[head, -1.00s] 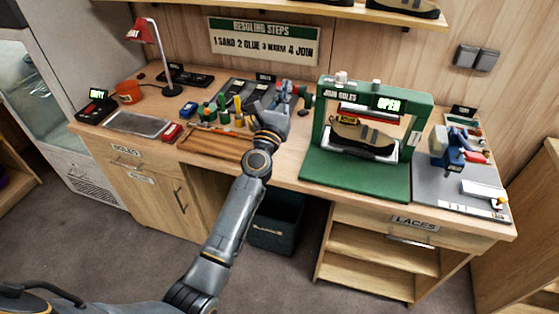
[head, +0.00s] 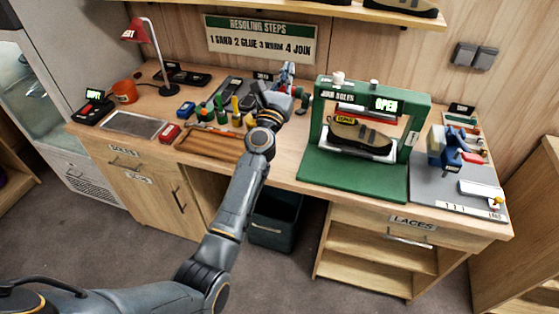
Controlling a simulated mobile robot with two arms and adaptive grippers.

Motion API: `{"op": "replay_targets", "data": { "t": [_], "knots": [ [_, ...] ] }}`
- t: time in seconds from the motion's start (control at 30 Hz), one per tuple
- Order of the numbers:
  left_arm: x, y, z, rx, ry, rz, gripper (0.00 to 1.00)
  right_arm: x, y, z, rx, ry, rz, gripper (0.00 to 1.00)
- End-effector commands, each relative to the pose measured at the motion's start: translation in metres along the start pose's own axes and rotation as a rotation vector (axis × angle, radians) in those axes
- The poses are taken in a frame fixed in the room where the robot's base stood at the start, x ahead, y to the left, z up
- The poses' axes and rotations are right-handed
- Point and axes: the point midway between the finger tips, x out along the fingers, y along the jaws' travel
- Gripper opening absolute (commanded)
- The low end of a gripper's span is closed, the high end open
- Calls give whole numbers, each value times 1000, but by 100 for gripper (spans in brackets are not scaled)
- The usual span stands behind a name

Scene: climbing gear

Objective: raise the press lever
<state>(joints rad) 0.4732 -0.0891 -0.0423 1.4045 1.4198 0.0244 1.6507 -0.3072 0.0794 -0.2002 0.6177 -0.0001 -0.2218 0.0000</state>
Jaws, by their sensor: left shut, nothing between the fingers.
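The green press (head: 310,147) stands on the workbench with "JOIN SOLES" on its top bar. Its lit display (head: 386,105) reads "OPEN". A shoe (head: 357,135) sits inside the press frame under a red bar (head: 358,112). My left gripper (head: 289,67) is just left of the press, pointing up and away, with its fingers shut and empty. The lever is not clearly made out. My right gripper is out of view.
Several small tools and bottles (head: 222,112) stand left of my arm, near a wooden tray (head: 208,147). A grey mat (head: 440,190) with a blue device (head: 447,150) lies right of the press. A red lamp (head: 133,31) stands at the back left.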

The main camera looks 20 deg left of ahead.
Motion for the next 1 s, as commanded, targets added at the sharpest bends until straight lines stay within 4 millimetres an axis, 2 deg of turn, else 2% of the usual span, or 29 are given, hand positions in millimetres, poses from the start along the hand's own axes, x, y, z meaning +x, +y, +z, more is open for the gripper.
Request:
{"op": "replay_targets", "data": {
  "t": [0.8, 1.0],
  "knots": [
    [0, 0, 0, 0, 0, 0, 0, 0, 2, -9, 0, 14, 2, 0],
    [-4, -6, -10, -2, 1, 0, 0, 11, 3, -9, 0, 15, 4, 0]
  ]
}}
